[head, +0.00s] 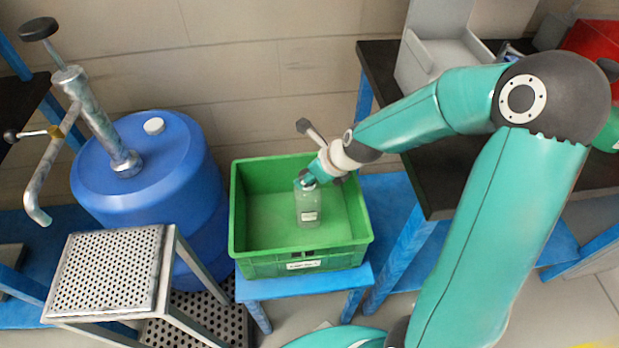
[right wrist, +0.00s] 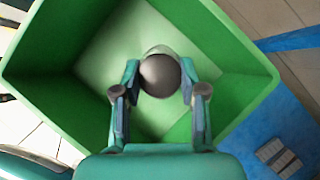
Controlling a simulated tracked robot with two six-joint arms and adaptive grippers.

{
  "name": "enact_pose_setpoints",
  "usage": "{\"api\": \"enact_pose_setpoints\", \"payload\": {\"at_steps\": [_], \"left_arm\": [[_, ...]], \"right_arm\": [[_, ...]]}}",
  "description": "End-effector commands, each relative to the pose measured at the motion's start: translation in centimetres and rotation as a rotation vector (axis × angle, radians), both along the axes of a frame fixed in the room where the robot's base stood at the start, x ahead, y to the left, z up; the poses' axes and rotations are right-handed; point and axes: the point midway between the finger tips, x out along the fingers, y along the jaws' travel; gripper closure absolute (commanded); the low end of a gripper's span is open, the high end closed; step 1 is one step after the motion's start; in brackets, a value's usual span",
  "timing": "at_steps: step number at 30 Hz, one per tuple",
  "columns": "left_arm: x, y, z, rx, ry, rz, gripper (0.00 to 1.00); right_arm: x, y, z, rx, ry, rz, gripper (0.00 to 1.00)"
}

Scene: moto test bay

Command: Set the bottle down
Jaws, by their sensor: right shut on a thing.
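The bottle (head: 308,207) is small and grey with a pale label on its side, and looks upright inside the green crate (head: 305,267). My right gripper (head: 307,182) reaches into the crate from the right and is shut on the bottle near its top. In the right wrist view the bottle's round grey cap (right wrist: 160,76) shows between the two fingers of the gripper (right wrist: 159,85), with the crate's walls (right wrist: 235,75) around it. I cannot tell whether the bottle's base touches the crate floor. My left gripper is not in view.
The crate stands on a blue stand (head: 300,284) and looks otherwise empty. A blue drum (head: 150,180) with a pump (head: 97,120) and a perforated metal step (head: 108,270) stand to the left. A dark-topped bench (head: 377,65) is to the right.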

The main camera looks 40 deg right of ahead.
Motion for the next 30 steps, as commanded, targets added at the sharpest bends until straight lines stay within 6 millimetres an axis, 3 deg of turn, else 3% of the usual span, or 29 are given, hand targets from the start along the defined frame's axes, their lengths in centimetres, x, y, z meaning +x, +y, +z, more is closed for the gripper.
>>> {"api": "enact_pose_setpoints", "payload": {"at_steps": [6, 7, 11, 23, 30], "left_arm": [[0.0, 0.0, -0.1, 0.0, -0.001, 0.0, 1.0], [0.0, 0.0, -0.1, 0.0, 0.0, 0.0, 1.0], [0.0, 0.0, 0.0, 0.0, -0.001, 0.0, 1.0], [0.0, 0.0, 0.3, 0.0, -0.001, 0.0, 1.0], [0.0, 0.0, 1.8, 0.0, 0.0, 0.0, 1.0]], "right_arm": [[0.0, 0.0, -0.1, 0.0, 0.001, 0.0, 0.97], [0.0, 0.0, -0.2, 0.001, 0.001, 0.001, 0.57], [0.0, 0.0, -0.1, 0.0, 0.001, 0.0, 0.35], [-0.1, 0.0, 0.3, 0.0, 0.0, 0.0, 0.33], [-1.7, -0.5, 3.3, -0.002, -0.002, -0.002, 0.33]]}}
